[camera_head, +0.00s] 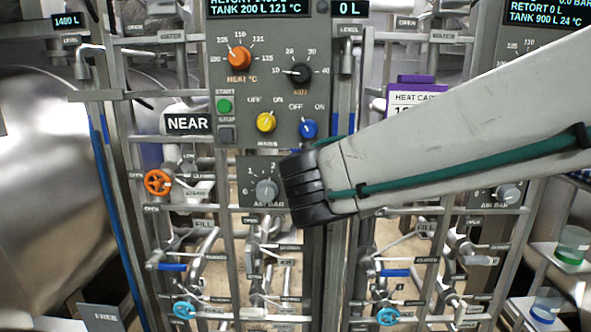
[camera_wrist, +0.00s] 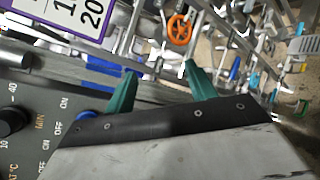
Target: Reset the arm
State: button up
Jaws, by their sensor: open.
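My gripper (camera_wrist: 160,78) shows in the wrist view as two green fingers standing apart, with nothing between them. The jaws are open. Pipework and an orange handwheel (camera_wrist: 180,30) lie beyond the fingers. In the head view my grey arm reaches in from the right, and its black end covers the area right of the air bar dial (camera_head: 266,191). My gripper's fingers do not show in the head view. I cannot tell whether the arm touches the panel.
The grey control panel (camera_head: 265,130) has an orange heat knob (camera_head: 239,57), a yellow knob (camera_head: 265,122) and a blue knob (camera_head: 308,128). Another orange handwheel (camera_head: 158,182) is at left. A purple-edged heat card (camera_head: 415,97) is partly behind my arm. Cups (camera_head: 572,245) stand on shelves at right.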

jog(key=s+d+f+m+g, duration=0.6)
jog(key=s+d, duration=0.1)
jog(key=d, duration=0.1)
jog(key=s+d+f+m+g+y, duration=0.2)
jog(key=s+f+m+y, duration=0.1)
jog(key=s+m, duration=0.4)
jog(key=s+d+f+m+g+y, duration=0.2)
jog(key=s+f+m+g+y, duration=0.1)
jog(key=s, duration=0.7)
jog(key=shift+s+d+f+m+y, duration=0.45)
jog(key=shift+m+y, duration=0.75)
jog(key=shift+m, duration=0.7)
jog(key=shift+w+a, duration=0.1)
jog(key=shift+w, duration=0.05)
